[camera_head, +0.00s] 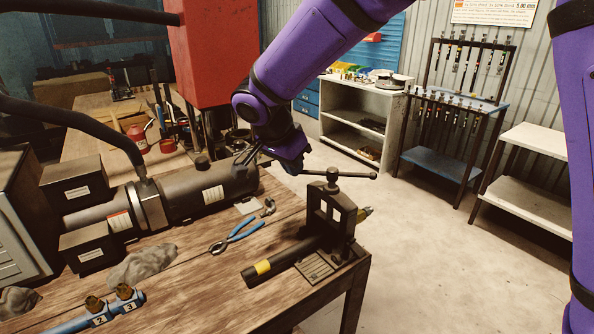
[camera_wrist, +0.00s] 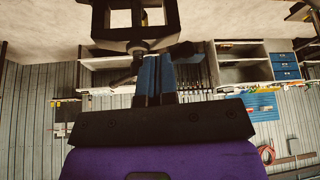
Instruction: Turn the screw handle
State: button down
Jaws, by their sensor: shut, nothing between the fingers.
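The screw handle (camera_head: 352,175) is a dark thin bar with a rounded end, lying roughly level across the top of the screw. The screw stands in the black hose crimper (camera_head: 336,212) at the table's right edge. My gripper (camera_head: 292,166) is at the handle's left end, which it partly hides; I cannot tell whether they touch. In the wrist view my blue fingers (camera_wrist: 155,72) are together with nothing between them. The crimper frame (camera_wrist: 138,22) shows just beyond them at the top.
Blue-handled pliers (camera_head: 238,236) lie on the wooden table (camera_head: 200,275) left of the crimper. A large grey cylinder (camera_head: 205,190) lies behind them. A red machine block (camera_head: 213,60) hangs close to my arm. Open floor (camera_head: 440,260) lies to the right, before shelves and racks.

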aim_at(305, 171)
jog(key=v, duration=0.7)
jog(key=s+d+n+t+y, duration=0.25)
jog(key=s+d+n, duration=0.2)
jog(key=n, duration=0.25)
jog(key=w+a+r+x, duration=0.1)
jog(key=w+x, duration=0.1)
jog(key=x, duration=0.8)
jog(key=shift+d+f+g, duration=0.25)
jog(key=shift+d+g, duration=0.1)
jog(key=shift+g, duration=0.1)
jog(key=shift+w+a+m+h, duration=0.15)
jog(key=shift+w+m+h, duration=0.1)
jog(key=shift+w+m, duration=0.5)
jog(key=shift+w+m+g+h, duration=0.2)
jog(key=shift+w+m+h, duration=0.15)
jog(key=shift+m, duration=0.45)
jog(key=shift+w+m+g+h, duration=0.2)
jog(key=shift+w+m+h, duration=0.2)
jog(key=shift+m, duration=0.35)
jog(key=shift+w+d+m+g+h, duration=0.2)
jog(key=shift+w+m+g+h, duration=0.25)
jog(key=shift+m, duration=0.55)
jog(key=shift+w, duration=0.15)
